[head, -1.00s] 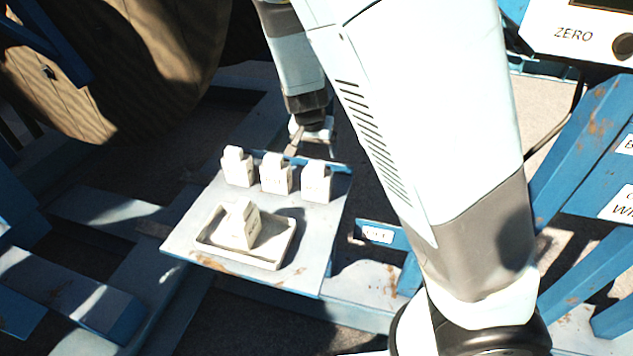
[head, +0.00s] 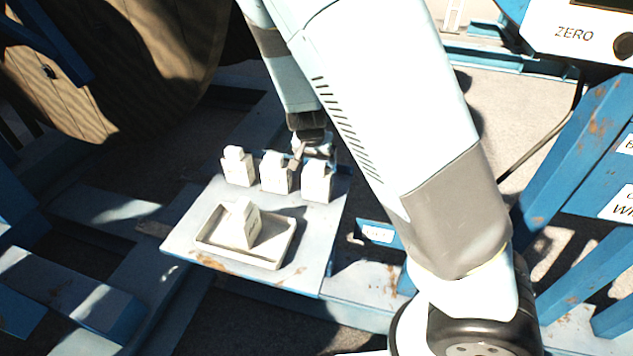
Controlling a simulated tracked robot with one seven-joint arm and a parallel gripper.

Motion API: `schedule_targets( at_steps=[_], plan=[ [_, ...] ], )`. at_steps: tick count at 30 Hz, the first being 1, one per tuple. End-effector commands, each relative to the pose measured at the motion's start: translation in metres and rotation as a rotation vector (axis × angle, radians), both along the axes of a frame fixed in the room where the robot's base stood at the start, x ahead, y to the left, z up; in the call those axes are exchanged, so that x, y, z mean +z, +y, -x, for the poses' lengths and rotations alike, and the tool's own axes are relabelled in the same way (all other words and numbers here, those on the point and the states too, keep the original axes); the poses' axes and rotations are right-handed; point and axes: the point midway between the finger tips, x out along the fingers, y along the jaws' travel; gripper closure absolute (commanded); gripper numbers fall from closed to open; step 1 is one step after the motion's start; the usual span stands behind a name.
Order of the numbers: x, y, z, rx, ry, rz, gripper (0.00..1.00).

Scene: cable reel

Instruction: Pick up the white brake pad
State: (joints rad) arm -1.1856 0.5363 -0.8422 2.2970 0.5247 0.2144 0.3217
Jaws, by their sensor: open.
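Several white block-shaped pads show on a small platform. Three stand in a row at its back edge: a left pad (head: 238,169), a middle pad (head: 275,175) and a right pad (head: 317,183). Another white pad (head: 243,226) sits tilted in a shallow tray (head: 272,262) at the front. I cannot tell which one is the brake pad of the task. My gripper (head: 301,156) is open, just behind and above the gap between the middle and right pads. Its fingertips are partly hidden, and I cannot tell whether they touch a pad.
The pale platform (head: 310,268) has blue edges. A large wooden cable reel (head: 110,70) stands at the upper left. Blue frame beams (head: 590,170) stand at the right, below a white box (head: 580,35) marked ZERO. My arm covers the middle of the view.

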Motion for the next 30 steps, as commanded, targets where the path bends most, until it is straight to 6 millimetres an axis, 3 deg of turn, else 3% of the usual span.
schedule_targets(
  at_steps=[6, 16, 30],
  plan=[
    [-0.013, -0.003, -0.005, -0.001, 0.001, -0.001, 0.15],
    [-0.015, -0.003, -0.006, -0.001, 0.000, 0.000, 0.15],
    [-0.015, -0.003, -0.006, -0.002, 0.000, -0.001, 0.60]
  ],
)
